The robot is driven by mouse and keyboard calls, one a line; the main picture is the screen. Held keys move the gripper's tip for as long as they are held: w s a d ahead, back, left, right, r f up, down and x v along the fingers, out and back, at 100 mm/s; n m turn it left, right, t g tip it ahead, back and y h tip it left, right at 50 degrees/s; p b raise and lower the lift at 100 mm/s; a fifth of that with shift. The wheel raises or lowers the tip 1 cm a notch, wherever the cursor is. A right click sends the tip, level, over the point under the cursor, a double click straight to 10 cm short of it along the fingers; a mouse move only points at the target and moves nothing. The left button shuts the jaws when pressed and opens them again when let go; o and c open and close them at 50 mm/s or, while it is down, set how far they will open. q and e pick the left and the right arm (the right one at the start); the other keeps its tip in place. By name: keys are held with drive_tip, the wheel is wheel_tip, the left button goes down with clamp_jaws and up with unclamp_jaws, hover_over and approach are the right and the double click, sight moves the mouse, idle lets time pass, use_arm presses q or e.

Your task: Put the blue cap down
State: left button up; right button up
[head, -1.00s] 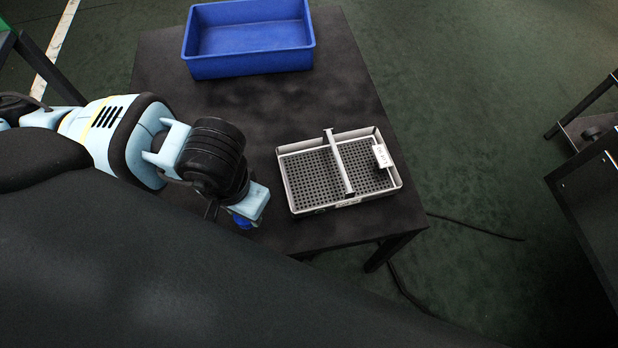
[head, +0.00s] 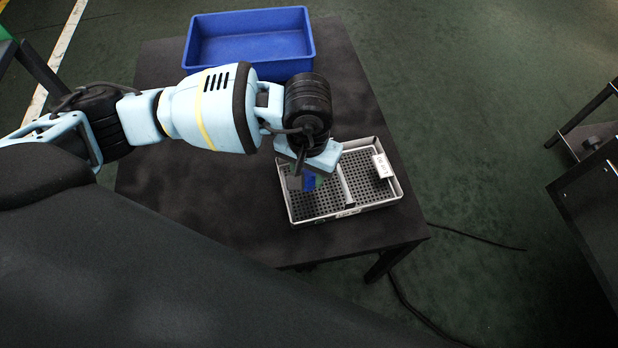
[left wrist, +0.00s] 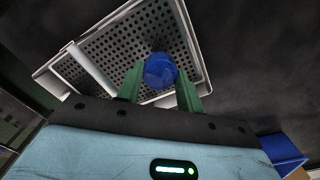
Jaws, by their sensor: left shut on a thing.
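The blue cap (head: 309,182) is held in my left gripper (head: 304,184), above the left compartment of a grey perforated tray (head: 294,217). In the left wrist view the cap (left wrist: 160,70) sits between the green fingers of my left gripper (left wrist: 160,82), which is shut on it. The tray (left wrist: 196,38) shows below and beyond it there, with its perforated floor. I cannot tell how high the cap is above that floor. My right gripper is not in view.
A blue bin (head: 250,68) stands at the back of the dark table (head: 210,215). A white tag (head: 382,166) is on the tray's right side, and a divider (head: 346,188) splits the tray. The table's front left is clear.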

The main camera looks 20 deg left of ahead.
sight(309, 176)
use_arm(q)
drive_tip(key=shift+w+f, duration=0.1)
drive_tip(key=shift+f, duration=1.65)
drive_tip(key=shift+f+b, duration=0.2)
drive_tip(key=shift+b, duration=0.15)
drive_tip(key=o, duration=1)
drive_tip(key=shift+r, duration=0.1)
drive_tip(key=shift+c, duration=0.2)
drive_tip(key=shift+r, duration=0.1)
wheel_tip(309, 176, up, 12)
drive_tip(key=p, duration=0.1)
drive_tip(key=shift+p, duration=0.3)
